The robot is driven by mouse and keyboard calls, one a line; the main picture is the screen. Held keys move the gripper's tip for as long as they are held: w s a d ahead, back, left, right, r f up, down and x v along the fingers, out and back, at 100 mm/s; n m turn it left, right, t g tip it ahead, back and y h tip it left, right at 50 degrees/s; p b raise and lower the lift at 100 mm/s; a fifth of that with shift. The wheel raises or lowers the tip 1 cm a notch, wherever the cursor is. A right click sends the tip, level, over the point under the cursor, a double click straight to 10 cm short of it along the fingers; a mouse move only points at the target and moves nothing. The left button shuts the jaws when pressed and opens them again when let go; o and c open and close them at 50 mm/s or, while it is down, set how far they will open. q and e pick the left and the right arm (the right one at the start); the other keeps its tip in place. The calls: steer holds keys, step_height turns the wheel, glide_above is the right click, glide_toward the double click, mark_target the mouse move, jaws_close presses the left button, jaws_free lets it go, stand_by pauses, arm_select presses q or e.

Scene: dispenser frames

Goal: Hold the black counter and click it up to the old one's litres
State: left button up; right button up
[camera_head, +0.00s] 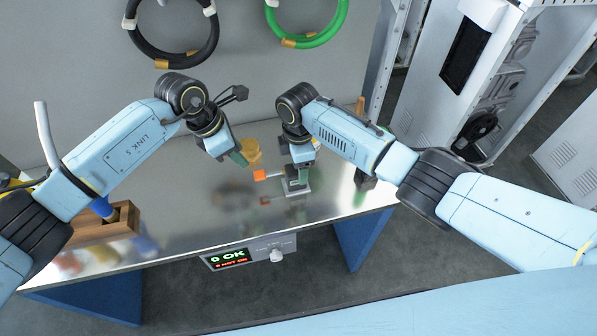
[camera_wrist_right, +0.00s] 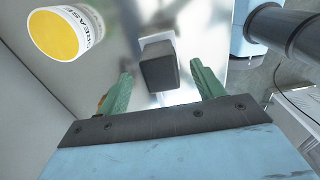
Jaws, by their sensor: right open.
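In the right wrist view a dark block (camera_wrist_right: 158,68), which looks like the black counter, stands on a pale base between the green fingers of my right gripper (camera_wrist_right: 160,88). The fingers are open, with a gap on each side of the block. In the head view my right gripper (camera_head: 297,170) is low over a small stand (camera_head: 296,190) on the table and hides most of the block. My left gripper (camera_head: 238,158) is to the left, its green fingertip beside a yellow item; its jaw gap is not clear. No counter digits or old counter can be made out.
A grease tub (camera_wrist_right: 66,33) with a yellow top stands near the right gripper. An orange block (camera_head: 260,175) is left of the stand. A wooden box (camera_head: 122,220) sits at the table's left. The middle front table is clear.

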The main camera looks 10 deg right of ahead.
mark_target(291, 185)
steer(key=shift+f, duration=2.6)
steer(key=c, duration=1.3)
arm_select(q)
jaws_close()
